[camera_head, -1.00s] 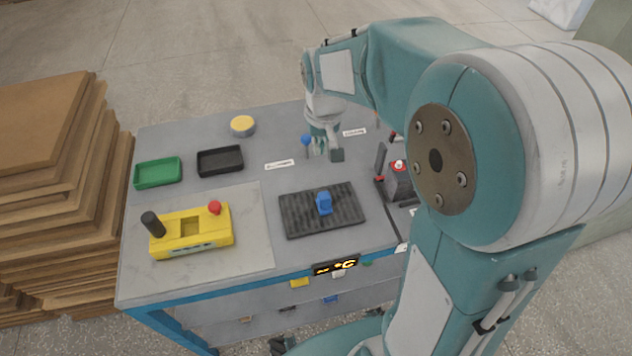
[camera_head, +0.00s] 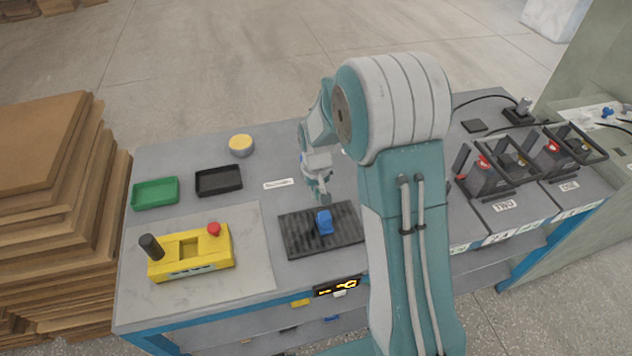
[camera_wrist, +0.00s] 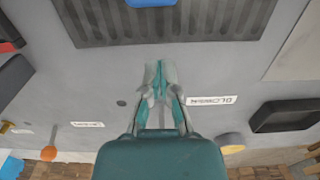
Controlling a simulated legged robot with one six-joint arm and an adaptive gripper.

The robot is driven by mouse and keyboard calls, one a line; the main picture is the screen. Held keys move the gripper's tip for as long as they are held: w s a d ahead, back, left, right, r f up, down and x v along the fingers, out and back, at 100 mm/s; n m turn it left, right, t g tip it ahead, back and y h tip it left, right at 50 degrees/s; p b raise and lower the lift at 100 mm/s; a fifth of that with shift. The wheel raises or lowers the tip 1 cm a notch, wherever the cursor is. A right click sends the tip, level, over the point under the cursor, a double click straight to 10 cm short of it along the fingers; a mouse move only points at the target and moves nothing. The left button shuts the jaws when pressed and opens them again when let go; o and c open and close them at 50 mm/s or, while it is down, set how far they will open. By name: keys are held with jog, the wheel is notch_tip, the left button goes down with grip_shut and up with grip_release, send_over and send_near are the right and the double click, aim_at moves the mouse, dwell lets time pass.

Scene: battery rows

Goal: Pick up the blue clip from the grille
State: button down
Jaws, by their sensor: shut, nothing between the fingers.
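The blue clip (camera_head: 324,222) stands on the dark ribbed grille (camera_head: 293,239) near the table's front. In the wrist view, part of the clip (camera_wrist: 150,3) shows at the top edge, on the grille (camera_wrist: 205,30). My gripper (camera_head: 325,197) is over the table at the far edge of the grille, behind the clip in the head view and apart from it. In the wrist view my gripper (camera_wrist: 158,66) has its fingers together with nothing between them.
A yellow box (camera_head: 190,253) with a black knob and red button sits left of the grille. A green tray (camera_head: 156,193), a black tray (camera_head: 219,181) and a yellow-topped round tin (camera_head: 241,145) stand further back. Black framed holders (camera_head: 487,180) line the right.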

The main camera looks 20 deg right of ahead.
aim_at(325, 220)
jog(key=s, duration=0.1)
jog(key=s+f, duration=0.1)
jog(key=shift+s+d, duration=0.25)
jog(key=shift+s, duration=0.05)
jog(key=shift+s+a, duration=0.2)
jog(key=shift+s, duration=0.5)
jog(key=shift+s+d, duration=0.1)
